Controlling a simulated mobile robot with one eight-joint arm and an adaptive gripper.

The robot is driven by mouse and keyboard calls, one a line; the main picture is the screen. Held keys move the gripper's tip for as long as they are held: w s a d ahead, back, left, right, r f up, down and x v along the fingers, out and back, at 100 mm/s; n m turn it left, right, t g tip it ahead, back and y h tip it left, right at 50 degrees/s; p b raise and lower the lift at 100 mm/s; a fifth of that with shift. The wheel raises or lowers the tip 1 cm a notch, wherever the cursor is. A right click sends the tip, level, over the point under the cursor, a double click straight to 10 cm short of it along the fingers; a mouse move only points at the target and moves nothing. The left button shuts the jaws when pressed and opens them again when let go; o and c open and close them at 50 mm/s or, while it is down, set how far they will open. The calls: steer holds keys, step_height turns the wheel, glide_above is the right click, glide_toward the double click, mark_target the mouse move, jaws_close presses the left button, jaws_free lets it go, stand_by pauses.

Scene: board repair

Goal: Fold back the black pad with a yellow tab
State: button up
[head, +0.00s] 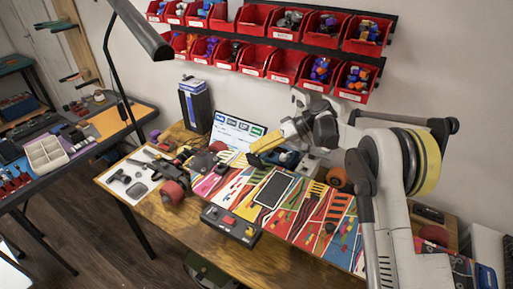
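A dark rectangular panel with a pale border (273,190) lies on the middle of a brightly patterned long board (310,213) on the wooden table. It is the likeliest black pad, but I cannot make out a yellow tab on it. It looks flat. My arm comes in from the right, and its end, my gripper (254,158), hangs above the back edge of the board, behind and left of the panel. The fingers are too small and dark to tell whether they are open or shut. I see nothing clearly held.
A dark box with red and yellow parts (231,226) stands before the board. Red wheels (172,192) and tools on a white sheet (130,178) lie left. A laptop (236,131) and dark blue box (196,105) stand behind. A lamp (140,30) overhangs at left. Red bins (286,64) hang on the wall.

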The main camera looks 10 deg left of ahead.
steer(key=shift+w+f, duration=0.15)
steer(key=shift+d+r, duration=0.1)
steer(key=shift+r, duration=0.15)
steer(key=w+d, duration=0.2)
steer(key=d, duration=1)
steer(key=shift+w+d+r, duration=0.2)
steer(key=shift+w+r, duration=0.05)
steer(key=shift+w, duration=0.15)
